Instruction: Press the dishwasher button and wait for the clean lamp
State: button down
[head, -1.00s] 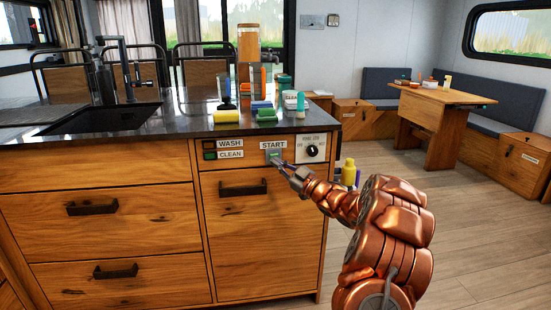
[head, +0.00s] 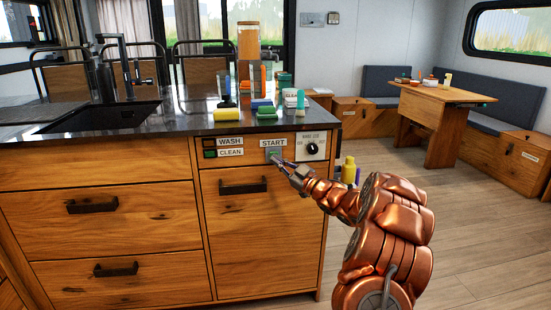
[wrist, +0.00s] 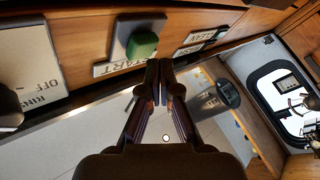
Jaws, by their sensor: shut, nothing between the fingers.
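The dishwasher's START button (head: 273,152) is a green button on a grey plate, set in the wooden front under the counter edge. It also shows close up in the wrist view (wrist: 142,43). My gripper (head: 271,159) has its fingers together and empty, with the tips right by the button. In the wrist view the fingertips (wrist: 166,66) appear just beside and below the green cap; I cannot tell whether they touch it. The WASH lamp (head: 209,143) and the green CLEAN lamp (head: 210,154) sit left of the button. Both look dark.
A black knob (head: 312,149) sits right of the button on a white plate. A drawer handle (head: 243,187) juts out below. Sponges (head: 263,108), cups and bottles stand on the counter above. Open floor (head: 480,220) lies to the right.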

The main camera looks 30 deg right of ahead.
jog(key=shift+w, duration=0.1)
dwell(0.3)
jog(key=shift+w+d+p, duration=0.15)
jog(key=shift+w+p, duration=0.2)
jog(key=shift+p, duration=0.05)
jog(key=shift+w+d, duration=0.1)
jog(key=shift+w, duration=0.05)
dwell(0.5)
jog(key=shift+s, duration=0.2)
jog(key=shift+s+a, duration=0.3)
jog(key=shift+s, duration=0.1)
jog(key=s+b, duration=0.1)
jog(key=s+a+b, duration=0.1)
jog(key=s, duration=0.1)
jog(key=s+a+b, duration=0.1)
jog(key=s, duration=0.1)
jog(key=shift+s+a, duration=0.15)
jog(key=shift+s, duration=0.1)
dwell(0.4)
